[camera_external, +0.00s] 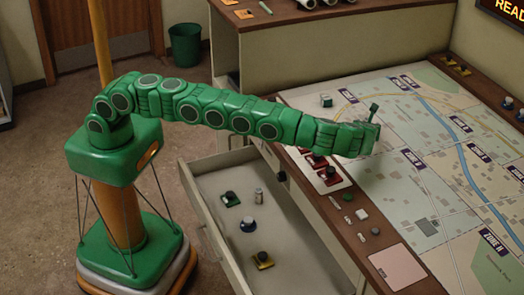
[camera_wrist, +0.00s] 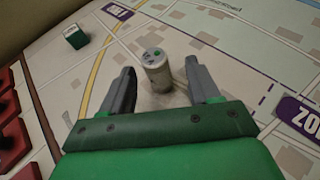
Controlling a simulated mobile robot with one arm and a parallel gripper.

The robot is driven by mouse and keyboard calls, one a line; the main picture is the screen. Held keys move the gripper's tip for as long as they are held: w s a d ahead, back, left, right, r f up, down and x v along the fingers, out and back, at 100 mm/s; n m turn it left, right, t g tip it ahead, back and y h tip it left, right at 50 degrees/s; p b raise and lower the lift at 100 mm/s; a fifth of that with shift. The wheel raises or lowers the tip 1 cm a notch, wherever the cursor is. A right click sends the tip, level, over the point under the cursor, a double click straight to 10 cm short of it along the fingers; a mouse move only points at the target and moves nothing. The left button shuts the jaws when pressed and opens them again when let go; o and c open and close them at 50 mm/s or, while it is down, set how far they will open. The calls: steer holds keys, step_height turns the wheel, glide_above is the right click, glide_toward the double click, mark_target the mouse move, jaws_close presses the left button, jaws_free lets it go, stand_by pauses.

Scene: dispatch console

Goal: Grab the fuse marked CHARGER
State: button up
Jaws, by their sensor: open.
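A pale grey cylinder (camera_wrist: 158,75), probably a fuse, stands upright on the map table in the wrist view. Its top bears a green dot and darker dots; I cannot read any CHARGER marking. My gripper (camera_wrist: 161,68) is open, with one dark finger on each side of the cylinder and gaps between. In the external view my gripper (camera_external: 374,122) is low over the map, and I cannot make out that cylinder there. Another small pale cylinder (camera_external: 259,195) stands in the open drawer (camera_external: 212,222); its marking is too small to read.
A small green-sided block (camera_wrist: 76,37) sits on the map left of the cylinder; it also shows in the external view (camera_external: 326,100). Red switches (camera_external: 325,172) line the near side. The drawer also holds several dark-knobbed items. Map around the cylinder is mostly clear.

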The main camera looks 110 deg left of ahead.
steer(key=shift+s+x, duration=0.2)
steer(key=shift+x, duration=2.35)
steer(key=shift+c, duration=0.3)
steer(key=c, duration=1)
steer(key=shift+r, duration=0.15)
